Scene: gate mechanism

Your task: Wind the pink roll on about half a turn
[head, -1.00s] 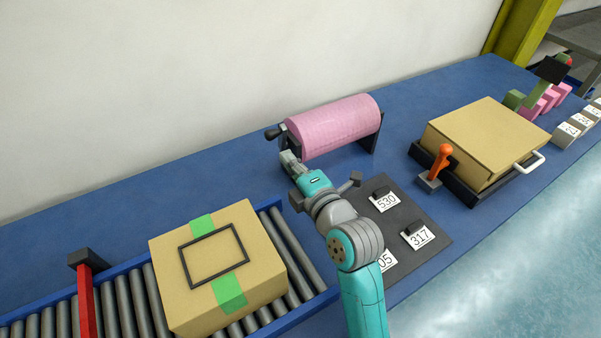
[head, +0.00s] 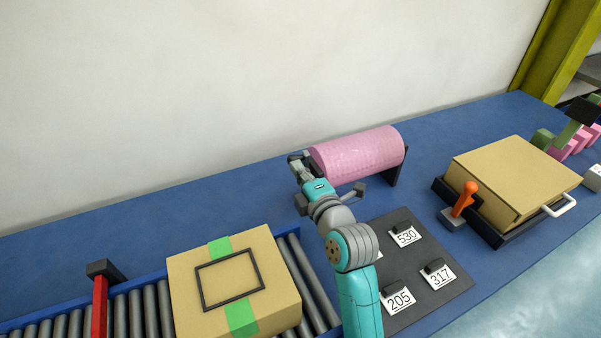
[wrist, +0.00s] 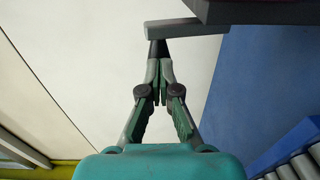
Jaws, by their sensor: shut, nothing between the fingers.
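The pink roll (head: 357,155) lies on its side on a dark stand on the blue bench, near the wall. My gripper (head: 298,162) is at the roll's left end, in front of the crank, and hides most of it. In the wrist view my gripper (wrist: 158,62) has its fingers together, with the tips at the dark crank knob (wrist: 157,47). A grey crank arm (wrist: 190,28) runs right from the knob towards a dark part at the top edge. Touch between tips and knob is not clear.
A taped cardboard box (head: 232,280) sits on the roller conveyor (head: 140,318) at lower left. A dark board (head: 435,250) with numbered tags lies right of my arm. An orange lever (head: 465,198) stands beside a tan box (head: 515,180) at right.

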